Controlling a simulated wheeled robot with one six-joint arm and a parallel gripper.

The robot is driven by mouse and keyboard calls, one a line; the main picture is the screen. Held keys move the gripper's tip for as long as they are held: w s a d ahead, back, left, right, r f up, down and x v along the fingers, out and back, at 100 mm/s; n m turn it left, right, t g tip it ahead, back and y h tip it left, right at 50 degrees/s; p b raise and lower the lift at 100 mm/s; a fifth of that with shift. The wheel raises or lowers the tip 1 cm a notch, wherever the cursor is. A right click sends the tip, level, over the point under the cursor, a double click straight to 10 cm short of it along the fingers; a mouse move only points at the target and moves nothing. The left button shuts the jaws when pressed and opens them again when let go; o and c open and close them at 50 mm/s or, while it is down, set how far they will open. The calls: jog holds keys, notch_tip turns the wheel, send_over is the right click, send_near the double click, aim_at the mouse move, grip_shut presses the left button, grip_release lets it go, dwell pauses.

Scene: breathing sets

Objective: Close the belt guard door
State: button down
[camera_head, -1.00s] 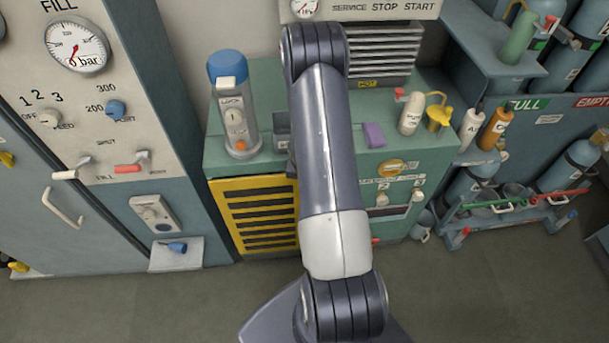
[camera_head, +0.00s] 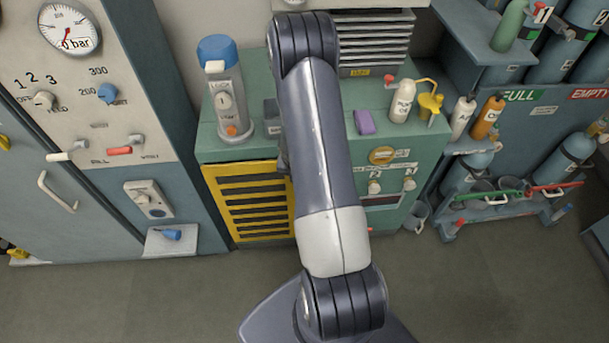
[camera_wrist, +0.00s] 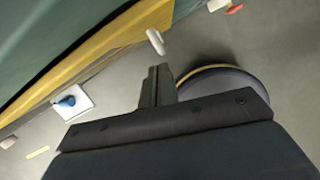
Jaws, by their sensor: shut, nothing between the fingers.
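The belt guard door is a yellow slatted panel (camera_head: 247,181) low on the front of the green cabinet, left of my arm in the head view. My arm hides its right edge. In the wrist view a yellow edge (camera_wrist: 95,50) of it runs diagonally at upper left, with a dark strip beside the green surface. I cannot tell surely whether it stands ajar. A pale rounded handle (camera_wrist: 155,41) shows by the yellow edge. My gripper (camera_wrist: 158,72) is shut and empty, just below the handle in the picture, apparently apart from it. The head view hides my gripper behind the arm.
Left of the cabinet stands a fill panel (camera_head: 80,120) with a gauge and a small shelf with a blue item (camera_head: 172,235). Bottles (camera_head: 403,101) stand on the cabinet top. A cylinder rack (camera_head: 510,208) is at right. The floor (camera_head: 480,280) in front is clear.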

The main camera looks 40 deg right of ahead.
jog(key=p+v, duration=0.1)
jog(key=v, duration=0.8)
jog(key=shift+s+r+p, duration=0.2)
jog(key=shift+r+p, duration=0.15)
jog(key=shift+p, duration=0.05)
jog(key=shift+d+f, duration=0.1)
